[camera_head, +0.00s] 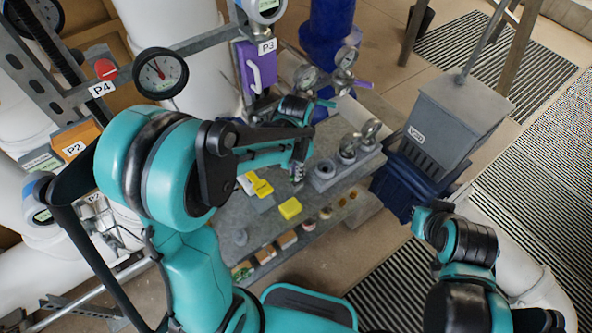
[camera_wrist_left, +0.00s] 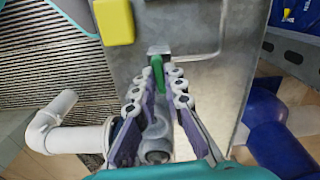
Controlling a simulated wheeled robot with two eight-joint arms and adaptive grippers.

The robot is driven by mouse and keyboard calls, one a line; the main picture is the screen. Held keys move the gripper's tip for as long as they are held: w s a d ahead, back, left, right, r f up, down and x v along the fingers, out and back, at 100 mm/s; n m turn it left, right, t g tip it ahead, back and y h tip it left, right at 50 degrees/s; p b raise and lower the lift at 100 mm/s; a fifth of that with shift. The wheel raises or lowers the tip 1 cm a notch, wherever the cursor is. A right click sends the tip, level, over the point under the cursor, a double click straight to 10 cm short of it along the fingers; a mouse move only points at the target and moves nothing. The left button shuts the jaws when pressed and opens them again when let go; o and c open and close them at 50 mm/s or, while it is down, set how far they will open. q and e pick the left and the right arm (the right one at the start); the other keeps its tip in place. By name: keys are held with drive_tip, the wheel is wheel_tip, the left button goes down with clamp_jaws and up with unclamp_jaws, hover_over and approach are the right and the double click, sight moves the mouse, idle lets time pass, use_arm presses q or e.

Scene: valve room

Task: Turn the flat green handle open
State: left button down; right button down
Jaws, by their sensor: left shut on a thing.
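The flat green handle (camera_wrist_left: 157,72) stands between the fingertips of my left gripper (camera_wrist_left: 157,88) in the left wrist view. The grey and purple fingers are closed in on it from both sides. A grey valve body (camera_wrist_left: 155,145) lies between the fingers, below the handle in the picture.
A purple panel (camera_head: 257,75) and a dial gauge (camera_head: 160,73) are behind.

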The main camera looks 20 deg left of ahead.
use_arm(q)
drive_tip(key=n, duration=0.8)
drive_tip(key=shift+n+b, duration=0.4)
drive_tip(key=n, duration=0.4)
drive_tip(key=shift+n, duration=1.9)
drive_tip(key=c, duration=1.6)
unclamp_jaws()
